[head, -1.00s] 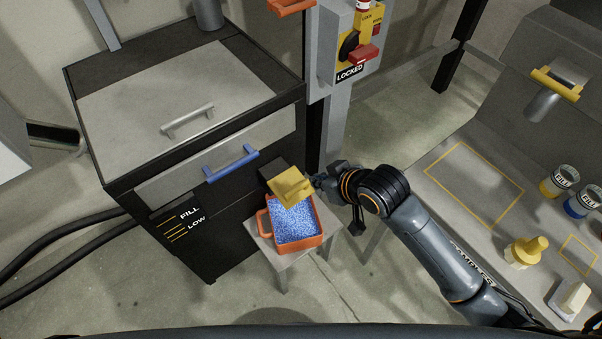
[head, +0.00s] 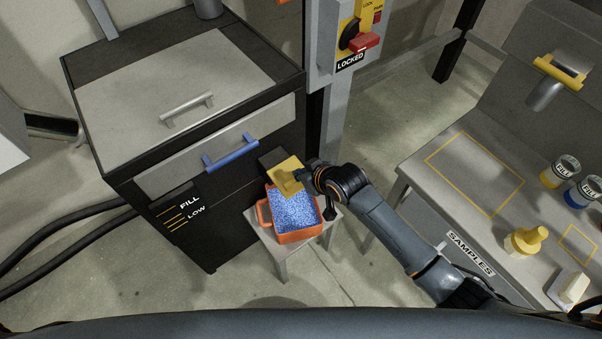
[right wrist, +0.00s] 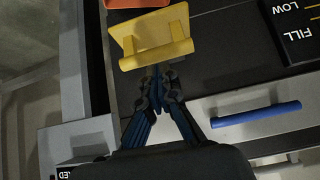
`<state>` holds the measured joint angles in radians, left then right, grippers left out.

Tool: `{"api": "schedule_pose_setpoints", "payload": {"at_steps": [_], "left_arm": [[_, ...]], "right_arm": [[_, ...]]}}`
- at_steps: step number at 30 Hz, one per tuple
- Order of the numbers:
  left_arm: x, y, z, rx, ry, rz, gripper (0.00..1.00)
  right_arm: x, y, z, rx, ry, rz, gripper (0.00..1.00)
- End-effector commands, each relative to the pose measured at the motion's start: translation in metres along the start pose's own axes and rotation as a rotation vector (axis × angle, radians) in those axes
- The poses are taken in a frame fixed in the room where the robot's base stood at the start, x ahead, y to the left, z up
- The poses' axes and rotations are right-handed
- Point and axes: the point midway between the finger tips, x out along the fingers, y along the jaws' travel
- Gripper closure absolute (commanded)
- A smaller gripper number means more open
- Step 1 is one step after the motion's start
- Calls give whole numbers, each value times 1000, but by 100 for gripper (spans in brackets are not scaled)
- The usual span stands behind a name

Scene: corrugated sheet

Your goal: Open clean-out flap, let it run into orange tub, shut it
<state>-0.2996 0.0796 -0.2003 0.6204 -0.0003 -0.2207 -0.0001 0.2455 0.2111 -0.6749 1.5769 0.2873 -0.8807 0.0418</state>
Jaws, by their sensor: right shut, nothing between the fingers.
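The yellow clean-out flap (head: 284,172) hangs on the front of a short dark chute low on the black machine. It looks down or nearly down against the chute mouth; I cannot tell whether it is fully closed. Below it the orange tub (head: 298,238) stands on a small stool, with blue granules filling much of it. No falling stream shows. My right gripper (head: 303,177) is shut and empty, its tips at the flap's right side. In the right wrist view the tips (right wrist: 158,77) are just short of the flap's lip (right wrist: 156,55); contact is unclear. My left gripper is out of view.
The machine has a blue handle (head: 230,153) and a grey lid handle (head: 187,110). A post carries a red switch (head: 364,42) labelled LOCKED. The stool (head: 262,232) has little room around the tub.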

Motion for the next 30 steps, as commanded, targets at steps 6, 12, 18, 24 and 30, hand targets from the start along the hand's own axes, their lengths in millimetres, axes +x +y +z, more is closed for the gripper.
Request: {"api": "schedule_pose_setpoints", "payload": {"at_steps": [6, 12, 18, 24, 30], "left_arm": [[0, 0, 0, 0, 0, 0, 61], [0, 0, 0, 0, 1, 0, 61], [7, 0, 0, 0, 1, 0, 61], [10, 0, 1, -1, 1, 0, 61], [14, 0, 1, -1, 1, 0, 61]], "right_arm": [[1, 0, 1, 0, 1, 0, 100], [2, 0, 2, 0, 3, 0, 100], [4, 0, 8, 1, 37, 0, 100], [5, 0, 10, 1, 68, -1, 100], [7, 0, 14, 1, 101, 0, 100]]}}
